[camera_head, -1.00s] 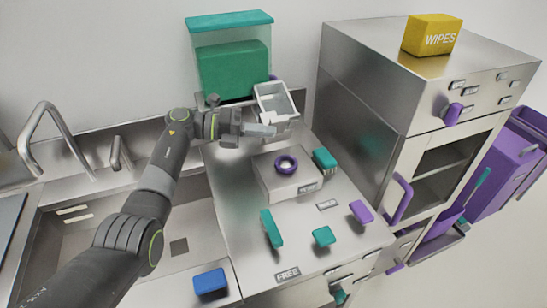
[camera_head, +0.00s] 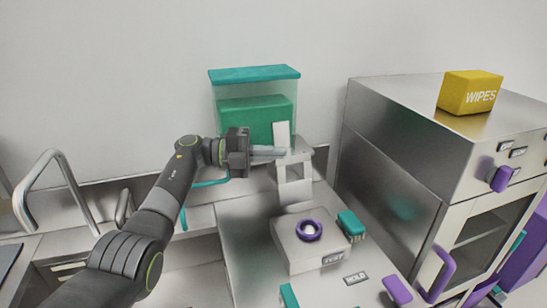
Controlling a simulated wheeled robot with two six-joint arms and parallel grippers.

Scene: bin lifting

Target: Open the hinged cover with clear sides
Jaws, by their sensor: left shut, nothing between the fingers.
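The cover with clear sides and a teal top (camera_head: 254,75) stands at the back against the wall. Its top lies level, and a green block (camera_head: 250,118) shows through the clear front. My left gripper (camera_head: 285,152) is shut and empty. It points right, in front of the lower part of the cover, and overlaps a pale grey stand-like item (camera_head: 294,190); I cannot tell whether they touch. A thin teal bar (camera_head: 207,184) shows below my left wrist, partly hidden by the arm. The cover's hinge cannot be made out. My right gripper is not in view.
A grey box with a purple ring (camera_head: 309,230) sits on the counter, with a teal brush (camera_head: 351,224) beside it. A tall steel cabinet (camera_head: 400,160) with a yellow wipes box (camera_head: 469,92) bounds the right. A faucet (camera_head: 50,195) stands at left.

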